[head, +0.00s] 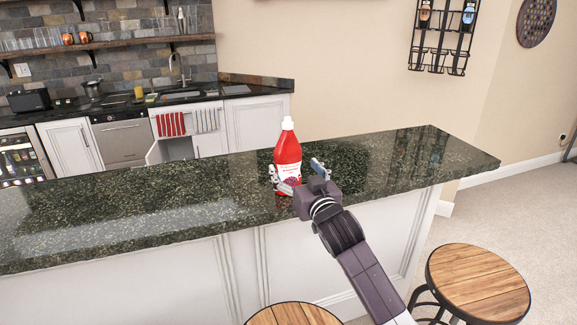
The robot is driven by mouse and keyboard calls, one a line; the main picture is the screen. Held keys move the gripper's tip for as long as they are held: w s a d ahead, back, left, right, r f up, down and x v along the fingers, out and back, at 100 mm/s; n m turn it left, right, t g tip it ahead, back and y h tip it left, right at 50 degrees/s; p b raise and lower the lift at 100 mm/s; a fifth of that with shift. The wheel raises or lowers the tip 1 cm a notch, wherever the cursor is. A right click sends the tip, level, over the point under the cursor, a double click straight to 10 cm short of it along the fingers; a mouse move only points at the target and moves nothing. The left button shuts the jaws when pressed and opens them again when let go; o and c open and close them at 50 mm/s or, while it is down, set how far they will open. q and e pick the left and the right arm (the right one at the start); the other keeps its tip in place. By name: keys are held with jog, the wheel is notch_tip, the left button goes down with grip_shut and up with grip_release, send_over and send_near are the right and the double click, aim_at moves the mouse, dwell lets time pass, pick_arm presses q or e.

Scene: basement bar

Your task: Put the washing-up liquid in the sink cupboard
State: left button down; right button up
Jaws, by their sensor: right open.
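A red bottle of washing-up liquid (287,156) with a white cap stands upright on the dark granite bar counter (180,200). My right gripper (300,178) is open at the bottle's near side, with one finger at its lower left and the other to its right. I cannot tell whether the fingers touch the bottle. The sink cupboard (179,148) is in the back counter below the sink (180,95); its left door appears to stand open, and striped towels hang at its front. My left gripper is not in view.
The bar counter stands between me and the back counter (255,90). The counter is otherwise clear. Two wooden-topped stools (478,280) (293,315) stand on my side. A dishwasher (121,143) and a glass-door fridge (20,160) are at the back left.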

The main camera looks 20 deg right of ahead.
aim_at(290, 162)
jog(key=shift+w+a+r+p, duration=0.1)
jog(key=shift+w+r+p, duration=0.15)
jog(key=shift+w+p, duration=0.4)
jog(key=w, duration=0.3)
jog(key=shift+a+f+p, duration=0.1)
jog(key=shift+a+p, duration=0.1)
jog(key=shift+p, duration=0.2)
jog(key=shift+w+f, duration=0.15)
jog(key=shift+w, duration=0.3)
jog(key=shift+s, duration=0.1)
jog(key=shift+c, duration=0.7)
jog(key=c, duration=1.5)
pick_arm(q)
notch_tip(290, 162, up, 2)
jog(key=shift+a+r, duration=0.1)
pick_arm(e)
jog(key=shift+r, duration=0.2)
jog(key=c, duration=0.3)
